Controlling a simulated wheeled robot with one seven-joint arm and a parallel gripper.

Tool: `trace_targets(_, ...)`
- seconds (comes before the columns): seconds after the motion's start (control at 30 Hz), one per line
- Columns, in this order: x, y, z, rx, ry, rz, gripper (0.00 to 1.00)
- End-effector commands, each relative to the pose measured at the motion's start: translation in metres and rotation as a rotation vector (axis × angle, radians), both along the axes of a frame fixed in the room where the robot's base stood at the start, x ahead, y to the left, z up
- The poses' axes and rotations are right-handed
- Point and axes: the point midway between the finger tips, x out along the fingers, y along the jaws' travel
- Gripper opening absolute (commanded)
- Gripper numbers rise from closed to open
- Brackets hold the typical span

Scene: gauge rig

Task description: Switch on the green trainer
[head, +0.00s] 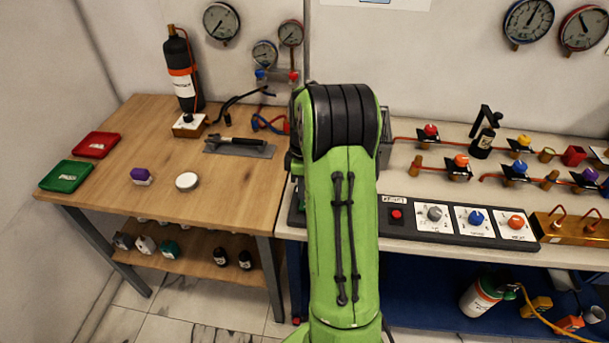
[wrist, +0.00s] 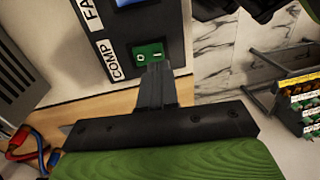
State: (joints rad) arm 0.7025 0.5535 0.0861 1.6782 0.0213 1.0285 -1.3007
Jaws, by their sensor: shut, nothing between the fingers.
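In the wrist view a green rocker switch (wrist: 145,53) marked O and I is set in a dark panel (wrist: 172,22) with a label reading COMP beside it. My gripper (wrist: 157,68) is shut and empty. Its fingertips lie right at the switch's lower edge in the picture and cover a little of it; I cannot tell whether they touch it. Which way the rocker is tipped is not clear. In the head view my green arm hides my gripper and this panel. I see no label naming a trainer.
A grey ribbed box (wrist: 22,85) and red and blue hoses (wrist: 35,150) are at the wrist view's left. A rack of small items (wrist: 303,105) stands right. In the head view, a wooden table (head: 110,190) is left and a bench with knobs (head: 435,213) is right.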

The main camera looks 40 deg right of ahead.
Motion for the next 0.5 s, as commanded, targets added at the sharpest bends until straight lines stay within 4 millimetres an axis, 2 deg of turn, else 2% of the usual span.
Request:
trace_targets(0.03,-0.001,0.002,-0.013,0.003,0.002,0.001,0.00)
trace_targets(0.2,-0.002,0.003,-0.031,0.001,0.001,0.000,0.00)
trace_targets(0.5,-0.002,0.003,-0.034,0.000,0.000,0.000,0.00)
